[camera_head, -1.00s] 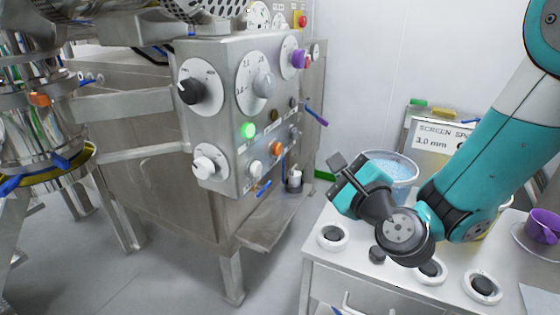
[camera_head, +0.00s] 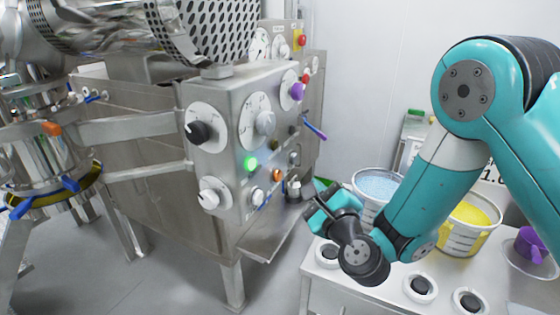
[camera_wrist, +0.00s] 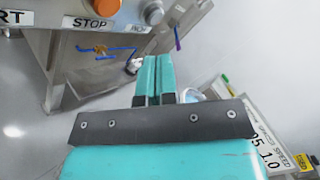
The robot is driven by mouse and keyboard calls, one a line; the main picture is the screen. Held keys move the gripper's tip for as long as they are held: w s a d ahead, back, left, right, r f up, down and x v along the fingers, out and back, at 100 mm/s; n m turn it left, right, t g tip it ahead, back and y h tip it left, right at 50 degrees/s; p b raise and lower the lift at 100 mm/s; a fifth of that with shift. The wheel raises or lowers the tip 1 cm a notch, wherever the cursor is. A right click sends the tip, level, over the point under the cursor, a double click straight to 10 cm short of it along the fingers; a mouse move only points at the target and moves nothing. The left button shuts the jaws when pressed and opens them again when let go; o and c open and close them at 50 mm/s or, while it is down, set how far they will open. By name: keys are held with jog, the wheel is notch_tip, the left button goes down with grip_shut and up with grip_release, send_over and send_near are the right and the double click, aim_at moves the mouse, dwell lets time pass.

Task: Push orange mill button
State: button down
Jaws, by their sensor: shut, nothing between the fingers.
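The orange button (camera_head: 277,175) is on the lower right of the steel control panel (camera_head: 228,140), in the head view. In the wrist view the orange button (camera_wrist: 106,7) is cut by the top edge, above a STOP label. My gripper (camera_head: 311,200) is to the right of the panel and lower than the button, apart from it. In the wrist view my gripper (camera_wrist: 153,66) has its two teal fingers together and empty. They point up the picture, with the button ahead and to the left.
A lit green button (camera_head: 251,163) is left of the orange one. A black knob (camera_head: 198,131), white knob (camera_head: 210,199) and purple knob (camera_head: 297,91) are also on the panel. A white bench (camera_head: 315,270) holds a blue-filled tub (camera_head: 375,187) and a yellow-filled tub (camera_head: 465,228).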

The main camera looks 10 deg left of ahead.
aim_at(278, 176)
jog(key=shift+w+a+p, duration=0.25)
jog(key=shift+a+p, duration=0.5)
jog(key=shift+p, duration=0.7)
jog(key=shift+w+a+p, duration=0.25)
jog(key=shift+a+p, duration=0.45)
jog(key=shift+p, duration=0.8)
jog(key=shift+w+a+p, duration=0.25)
jog(key=shift+a+p, duration=0.5)
jog(key=shift+p, duration=0.7)
jog(key=shift+w+a+r+p, duration=0.1)
jog(key=shift+a+p, duration=0.1)
jog(key=shift+p, duration=0.55)
jog(key=shift+w+a+p, duration=0.2)
jog(key=shift+a+p, duration=0.45)
jog(key=shift+p, duration=0.65)
jog(key=shift+d+f+b, duration=0.1)
jog(key=shift+f+b, duration=0.1)
jog(key=shift+b, duration=0.2)
jog(key=shift+s+d+b, duration=0.3)
jog(key=shift+d+b, duration=0.45)
jog(key=shift+b, duration=0.55)
jog(key=shift+r, duration=0.1)
